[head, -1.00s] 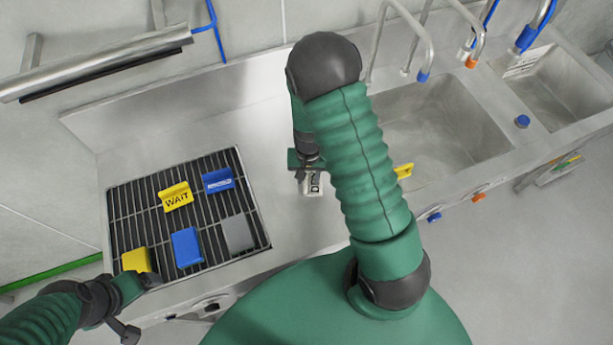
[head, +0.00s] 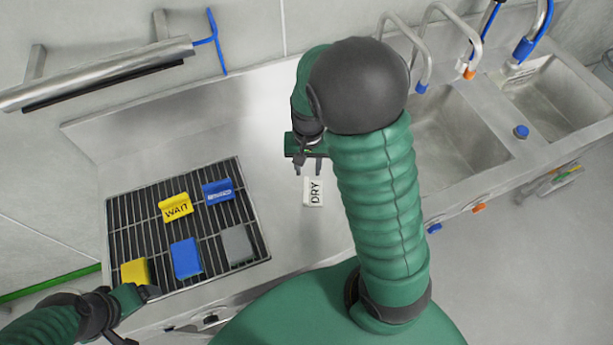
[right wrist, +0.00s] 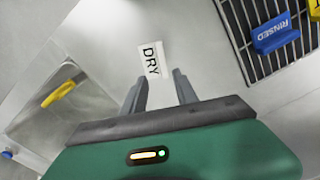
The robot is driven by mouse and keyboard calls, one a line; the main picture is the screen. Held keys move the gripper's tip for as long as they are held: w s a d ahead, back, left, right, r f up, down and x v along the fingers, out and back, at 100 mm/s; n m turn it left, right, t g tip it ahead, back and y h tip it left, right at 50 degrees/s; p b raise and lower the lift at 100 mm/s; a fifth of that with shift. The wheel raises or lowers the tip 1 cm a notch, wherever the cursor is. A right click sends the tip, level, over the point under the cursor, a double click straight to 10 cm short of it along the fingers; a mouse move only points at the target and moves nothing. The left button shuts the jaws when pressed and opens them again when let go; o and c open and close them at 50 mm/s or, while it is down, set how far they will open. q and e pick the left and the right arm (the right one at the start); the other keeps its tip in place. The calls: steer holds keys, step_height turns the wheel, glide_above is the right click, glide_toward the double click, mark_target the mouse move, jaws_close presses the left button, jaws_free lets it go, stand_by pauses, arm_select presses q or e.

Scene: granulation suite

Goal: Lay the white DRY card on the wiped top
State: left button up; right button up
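The white DRY card (head: 313,192) lies on the bare steel top between the drain rack and the first sink. In the right wrist view the card (right wrist: 153,60) lies just beyond the fingertips, its black letters readable. My right gripper (head: 310,170) is open and empty, with its fingers pointing at the card and a gap between them and it. The same open fingers show in the right wrist view (right wrist: 160,84). My left gripper (head: 138,312) is at the front left, beside the rack's near corner; its fingers are not clear enough to judge.
The rack (head: 150,225) holds a yellow WAIT sign (head: 176,207), a blue sign (head: 217,191) reading RINSED in the wrist view, and blue (head: 185,258), grey (head: 237,244) and yellow (head: 135,271) blocks. A sink (head: 455,130) with taps lies right. A yellow piece (right wrist: 62,90) shows at the sink in the wrist view.

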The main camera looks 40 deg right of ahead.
arm_select(q)
steer(key=f+b, duration=0.2)
steer(key=f, duration=0.1)
steer(key=shift+a+b, duration=0.25)
steer(key=shift+b, duration=0.15)
arm_select(e)
steer(key=s+a+r+n+t, duration=0.1)
steer(key=s+a+n+t, duration=0.1)
steer(key=s+a+n, duration=0.3)
steer(key=a+n, duration=0.3)
steer(key=a, duration=0.3)
steer(key=shift+a+t, duration=0.25)
steer(key=shift+t, duration=0.05)
arm_select(q)
steer(key=shift+d, duration=0.15)
arm_select(e)
steer(key=shift+d, duration=0.1)
